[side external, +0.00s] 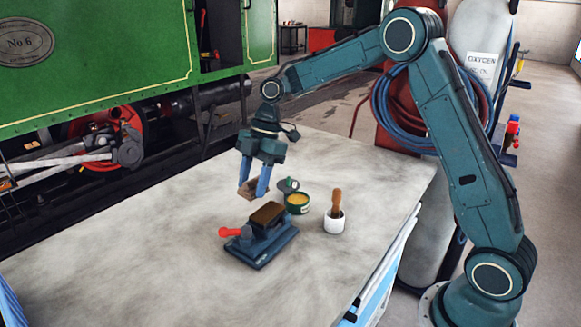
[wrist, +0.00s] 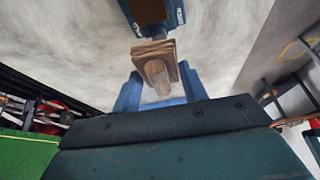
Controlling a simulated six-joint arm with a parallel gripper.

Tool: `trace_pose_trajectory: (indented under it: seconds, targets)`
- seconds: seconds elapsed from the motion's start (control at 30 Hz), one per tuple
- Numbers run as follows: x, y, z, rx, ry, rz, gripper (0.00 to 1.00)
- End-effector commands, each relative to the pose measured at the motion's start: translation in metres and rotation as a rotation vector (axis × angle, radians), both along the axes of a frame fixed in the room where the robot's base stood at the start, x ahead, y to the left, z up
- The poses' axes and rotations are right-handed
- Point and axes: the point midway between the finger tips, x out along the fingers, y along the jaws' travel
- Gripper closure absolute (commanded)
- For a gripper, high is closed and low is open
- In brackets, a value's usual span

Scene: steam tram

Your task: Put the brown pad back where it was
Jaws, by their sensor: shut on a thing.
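My gripper (side external: 256,183) is shut on the brown pad (side external: 250,189), a light brown piece held above the table. In the wrist view the pad (wrist: 155,54) shows layered edges and a rounded stub, between the blue fingers of my gripper (wrist: 157,85). A blue clamp-like tool (side external: 262,250) with a red handle (side external: 229,232) stands on the table, in front of and below my gripper. A darker brown block (side external: 267,213) sits on top of it. At the top of the wrist view the tool (wrist: 176,14) and block (wrist: 150,10) are partly cut off.
A green tin (side external: 297,207) with yellow contents and its lid (side external: 288,185) stand right of my gripper. A white pot (side external: 334,225) with a wooden-handled brush (side external: 336,200) stands farther right. The left part of the table (side external: 130,250) is clear. A green tram (side external: 120,50) stands behind.

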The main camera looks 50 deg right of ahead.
Motion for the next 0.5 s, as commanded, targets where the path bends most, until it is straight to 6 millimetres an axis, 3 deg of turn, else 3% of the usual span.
trace_pose_trajectory:
  seconds: [0.27,0.5]
  targets:
    - [-0.007,-0.003,0.003,-0.001,0.0,0.001,0.79]
    - [-0.038,-0.015,0.016,-0.007,-0.002,0.012,0.79]
